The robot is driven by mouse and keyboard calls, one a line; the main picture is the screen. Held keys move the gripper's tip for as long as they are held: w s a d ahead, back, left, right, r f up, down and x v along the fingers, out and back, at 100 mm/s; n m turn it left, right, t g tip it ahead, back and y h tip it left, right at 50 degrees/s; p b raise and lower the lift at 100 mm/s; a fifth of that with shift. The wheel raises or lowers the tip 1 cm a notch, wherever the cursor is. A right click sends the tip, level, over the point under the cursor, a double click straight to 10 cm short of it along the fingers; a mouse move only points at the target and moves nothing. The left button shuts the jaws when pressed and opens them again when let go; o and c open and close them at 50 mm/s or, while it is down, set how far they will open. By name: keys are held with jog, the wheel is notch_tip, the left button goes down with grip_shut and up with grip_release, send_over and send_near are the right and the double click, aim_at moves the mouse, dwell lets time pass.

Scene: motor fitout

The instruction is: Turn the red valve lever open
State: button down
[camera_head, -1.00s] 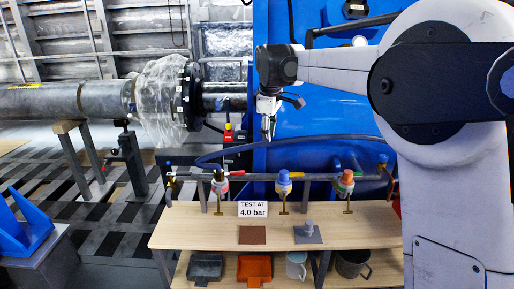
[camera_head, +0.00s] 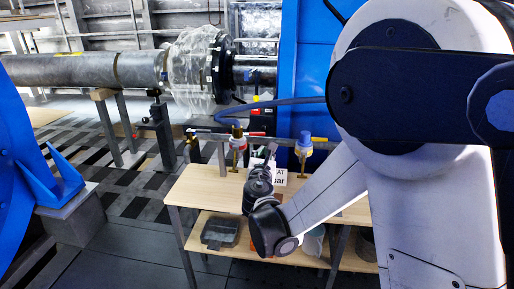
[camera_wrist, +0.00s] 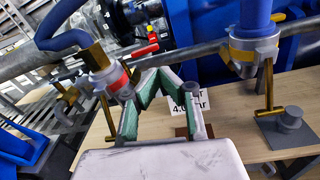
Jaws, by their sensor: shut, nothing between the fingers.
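The red valve lever (camera_wrist: 140,51) shows in the wrist view beside the red-banded valve body (camera_wrist: 112,78) on the horizontal pipe and points right. In the head view the red lever (camera_head: 257,133) is a small strip right of that valve. My gripper (camera_wrist: 160,75) is shut and empty, its green-edged fingers angled together. It appears just below and right of the lever in the wrist view; I cannot tell whether it touches. In the head view my gripper (camera_head: 270,151) points up toward the pipe, in front of the sign, with its wrist over the bench.
A blue-topped valve (camera_wrist: 252,45) with a brass tap stands to the right on the same pipe. The pressure sign (camera_wrist: 190,103) is partly hidden by my fingers. A grey block (camera_wrist: 288,130) sits on the wooden bench (camera_wrist: 235,140). A blue hose (camera_wrist: 62,20) arches at upper left.

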jog(key=s+a+f+n+y, duration=0.1)
jog(key=s+a+n+y, duration=0.1)
jog(key=b, duration=0.2)
send_near(258, 135)
jog(key=shift+n+t, duration=0.3)
jog(key=w, duration=0.7)
jog(key=shift+w+a+f, duration=0.3)
jog(key=shift+a, duration=0.05)
